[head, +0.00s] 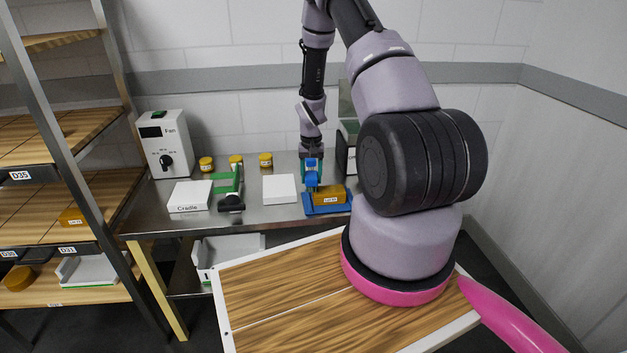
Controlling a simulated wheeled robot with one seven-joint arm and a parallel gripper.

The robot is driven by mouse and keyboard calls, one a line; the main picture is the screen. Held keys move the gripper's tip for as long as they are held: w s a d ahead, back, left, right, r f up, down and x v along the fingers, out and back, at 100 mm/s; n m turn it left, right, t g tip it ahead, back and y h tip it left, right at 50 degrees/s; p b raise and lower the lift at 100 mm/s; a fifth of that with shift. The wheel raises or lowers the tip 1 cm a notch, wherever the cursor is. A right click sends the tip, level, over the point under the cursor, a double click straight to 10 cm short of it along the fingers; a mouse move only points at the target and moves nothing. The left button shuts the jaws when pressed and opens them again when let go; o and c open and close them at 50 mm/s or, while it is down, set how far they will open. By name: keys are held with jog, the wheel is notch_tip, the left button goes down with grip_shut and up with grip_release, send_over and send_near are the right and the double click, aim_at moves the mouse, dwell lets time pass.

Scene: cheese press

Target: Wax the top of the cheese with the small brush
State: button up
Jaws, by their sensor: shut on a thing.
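The cheese (333,196) is a small orange-yellow block with a white lot label. It sits on a blue tray (326,210) on the steel bench. My gripper (312,162) points down just behind and left of the cheese. It is shut on a blue thing (312,181), which looks like the small brush; its lower end is at the cheese's left side. I cannot tell whether it touches the cheese. A green tool with a dark end (231,200), perhaps a larger brush, lies to the left on the bench.
A white cradle block (189,196), a plain white block (279,189) and several small yellow jars (265,160) stand on the bench (260,218). A white fan control box (165,144) is at the left. A dark-framed object (345,150) stands behind the cheese. Wooden shelves (60,200) are far left.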

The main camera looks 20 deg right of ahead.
jog(key=shift+d+r, duration=0.15)
jog(key=shift+r, duration=3.45)
